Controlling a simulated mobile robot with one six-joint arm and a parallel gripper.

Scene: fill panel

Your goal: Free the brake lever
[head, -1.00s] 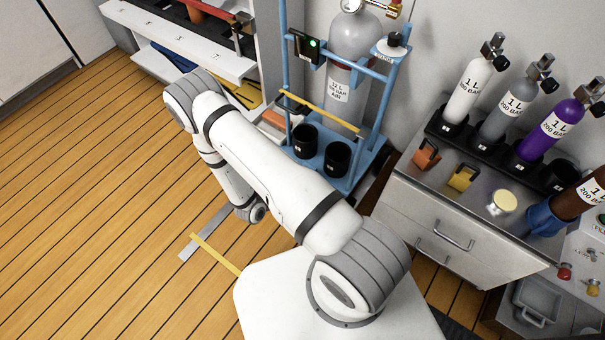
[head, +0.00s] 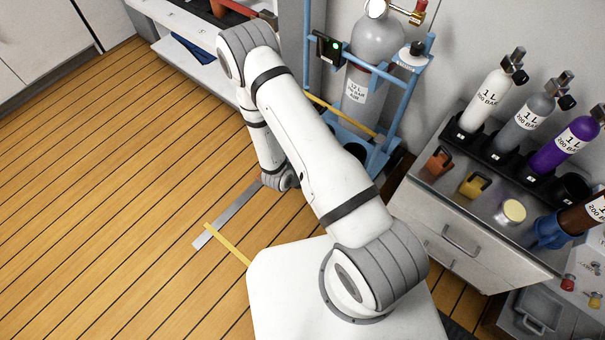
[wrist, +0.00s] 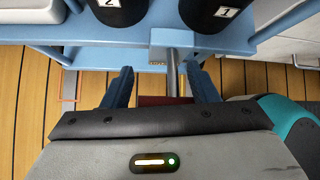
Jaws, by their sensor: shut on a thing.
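In the wrist view my gripper (wrist: 162,76) has its two blue fingers apart, on either side of a dark red piece (wrist: 162,101) low between them. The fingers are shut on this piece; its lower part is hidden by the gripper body. A grey metal rod (wrist: 172,72) runs from between the fingers towards the blue trolley frame (wrist: 120,57). I cannot tell whether the red piece or the rod is the brake lever. In the head view the blue trolley (head: 397,103) carries a large grey cylinder (head: 376,45). My arm hides the fingers there.
Black cups marked 2 (wrist: 117,12) and 1 (wrist: 212,14) sit on the trolley base just ahead. A yellow bar (head: 340,116) crosses the trolley. A drawer cabinet (head: 440,225) with small cylinders stands right. The wooden floor (head: 110,200) at left is clear.

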